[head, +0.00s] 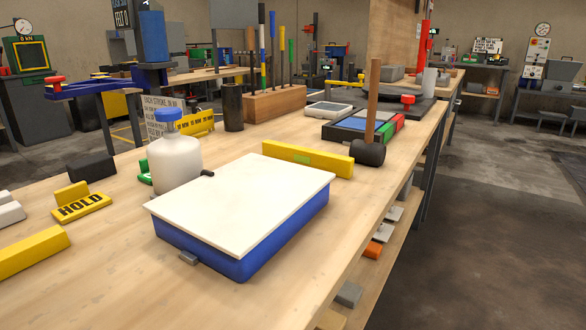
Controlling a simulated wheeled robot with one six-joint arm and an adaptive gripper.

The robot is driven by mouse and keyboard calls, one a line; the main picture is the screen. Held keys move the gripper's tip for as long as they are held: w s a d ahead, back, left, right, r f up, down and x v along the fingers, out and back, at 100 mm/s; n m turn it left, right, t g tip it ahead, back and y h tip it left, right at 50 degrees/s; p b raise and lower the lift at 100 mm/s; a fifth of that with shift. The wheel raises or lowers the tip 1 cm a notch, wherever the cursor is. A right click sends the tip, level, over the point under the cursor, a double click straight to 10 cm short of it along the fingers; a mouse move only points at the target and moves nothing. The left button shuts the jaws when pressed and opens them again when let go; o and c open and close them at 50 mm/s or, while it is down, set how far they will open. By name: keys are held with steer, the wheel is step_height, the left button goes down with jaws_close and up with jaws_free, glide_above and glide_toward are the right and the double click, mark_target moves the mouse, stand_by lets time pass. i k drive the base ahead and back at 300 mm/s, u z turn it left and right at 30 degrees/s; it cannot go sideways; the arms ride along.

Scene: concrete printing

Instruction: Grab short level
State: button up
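A yellow level (325,164) with a green patch near its middle lies on the wooden workbench (300,304), just behind a blue box (217,246) with a white lid (245,200). It looks like the short level. Another yellow bar (28,252) lies at the left edge and is cut off by the frame, so I cannot tell its full length. My gripper is not in view.
A black-headed mallet (369,152) stands handle up close to the level's right end. A white bottle with a blue cap (174,163) stands left of the box. A yellow HOLD sign (80,206) is farther left. The floor right of the bench (490,235) is clear.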

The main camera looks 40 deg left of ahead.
mark_target(342, 166)
steer(key=k, duration=0.35)
steer(key=u, duration=0.8)
